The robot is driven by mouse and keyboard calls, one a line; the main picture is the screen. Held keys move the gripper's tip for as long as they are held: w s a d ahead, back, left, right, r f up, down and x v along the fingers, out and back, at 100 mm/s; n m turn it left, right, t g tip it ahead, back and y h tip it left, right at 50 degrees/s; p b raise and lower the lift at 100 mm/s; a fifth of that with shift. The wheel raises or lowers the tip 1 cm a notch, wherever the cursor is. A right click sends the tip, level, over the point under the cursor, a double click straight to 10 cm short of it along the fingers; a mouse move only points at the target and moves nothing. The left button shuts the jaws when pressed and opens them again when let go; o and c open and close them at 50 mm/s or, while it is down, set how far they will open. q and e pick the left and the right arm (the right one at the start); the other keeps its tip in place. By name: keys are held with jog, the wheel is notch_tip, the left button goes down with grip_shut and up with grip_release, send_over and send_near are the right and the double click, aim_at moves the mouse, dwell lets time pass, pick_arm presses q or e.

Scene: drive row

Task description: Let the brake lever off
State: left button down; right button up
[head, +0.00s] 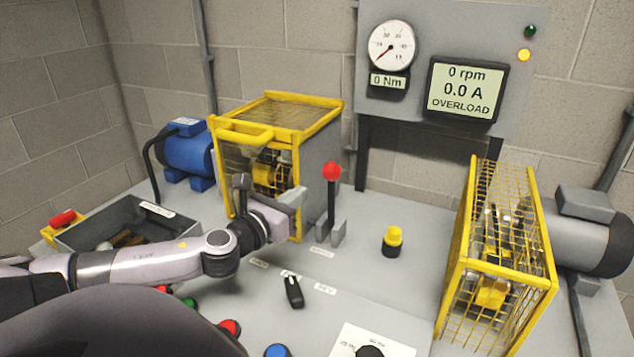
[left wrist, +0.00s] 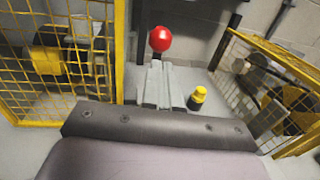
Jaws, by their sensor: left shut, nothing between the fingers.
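The brake lever is a dark upright rod with a red ball knob (head: 332,171) on a grey bracket, standing on the bench right of the left yellow cage. Its red knob (left wrist: 160,39) also shows in the left wrist view, just beyond my fingers. My left gripper (head: 298,198) is shut and empty, close to the left of the lever's rod. In the left wrist view the shut fingers (left wrist: 156,86) hide the rod, so I cannot tell whether they touch it. My right gripper is not in view.
A yellow mesh cage (head: 292,99) stands behind my left gripper, another (head: 505,255) at the right. A yellow-topped knob (head: 393,241) stands right of the lever. A black selector switch (head: 293,291) sits in front. The display (head: 466,90) reads 0 rpm, 0.0 A, OVERLOAD.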

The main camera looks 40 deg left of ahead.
aim_at(326, 174)
pick_arm(q)
jog(key=shift+w+a+p, duration=0.1)
jog(key=shift+w+a, duration=0.1)
jog(key=shift+w, duration=1)
jog(key=shift+w+a+p, duration=0.1)
jog(key=shift+w+a, duration=0.05)
jog(key=shift+w, duration=1.1)
jog(key=shift+w+a+p, duration=0.1)
jog(key=shift+w+a, duration=0.1)
jog(key=shift+w, duration=1)
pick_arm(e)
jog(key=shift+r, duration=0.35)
pick_arm(q)
jog(key=shift+a, duration=0.1)
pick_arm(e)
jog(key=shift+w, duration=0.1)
